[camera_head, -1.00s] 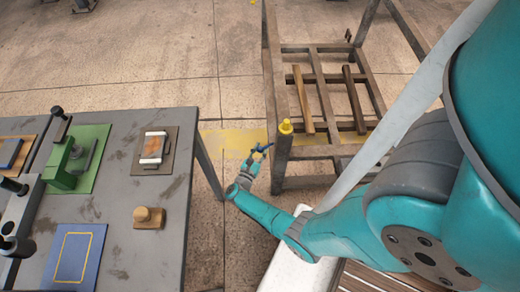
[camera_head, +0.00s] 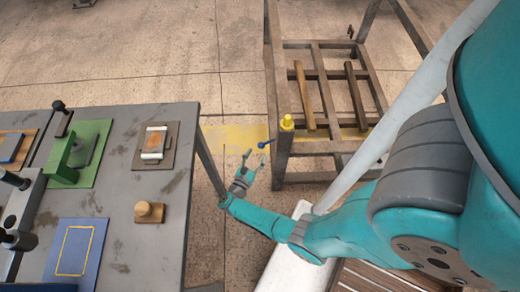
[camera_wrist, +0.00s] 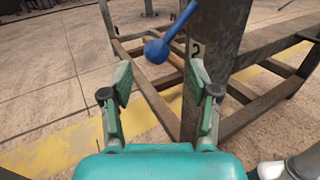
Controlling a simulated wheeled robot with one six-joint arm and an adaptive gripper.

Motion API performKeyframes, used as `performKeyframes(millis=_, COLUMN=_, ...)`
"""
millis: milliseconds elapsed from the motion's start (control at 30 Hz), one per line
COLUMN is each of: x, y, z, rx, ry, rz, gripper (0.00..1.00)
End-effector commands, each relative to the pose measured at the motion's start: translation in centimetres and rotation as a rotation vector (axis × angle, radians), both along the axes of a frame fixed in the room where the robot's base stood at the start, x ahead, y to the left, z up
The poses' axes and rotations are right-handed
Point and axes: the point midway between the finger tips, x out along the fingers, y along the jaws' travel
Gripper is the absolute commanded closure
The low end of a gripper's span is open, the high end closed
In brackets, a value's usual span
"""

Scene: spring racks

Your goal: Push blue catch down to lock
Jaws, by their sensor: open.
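The blue catch (camera_head: 264,145) is a short lever with a round knob on the near post of the metal rack (camera_head: 280,160). In the wrist view the catch (camera_wrist: 157,51) slants from the post down to the left, with its knob at the lower end. My gripper (camera_head: 256,157) is open and empty, just on the near side of the catch. In the wrist view its two fingers (camera_wrist: 160,75) stand wide apart, and the knob appears between and beyond the tips, apart from both. The catch's pivot is not clearly shown.
The post (camera_wrist: 212,60), marked 2, stands beyond the right finger. A grey workbench (camera_head: 185,190) with fixtures is to the left. Open floor lies between bench and rack.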

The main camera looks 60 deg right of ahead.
Motion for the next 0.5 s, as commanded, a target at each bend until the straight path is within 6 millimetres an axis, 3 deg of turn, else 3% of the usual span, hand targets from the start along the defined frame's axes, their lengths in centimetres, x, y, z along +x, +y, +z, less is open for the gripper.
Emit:
performKeyframes(millis=200, x=-0.1, y=3.3, z=0.0, rx=0.000, ry=0.001, rz=0.004, gripper=0.39)
performKeyframes(millis=500, x=-0.3, y=5.8, z=-0.1, rx=0.001, ry=0.001, rz=0.001, gripper=0.39)
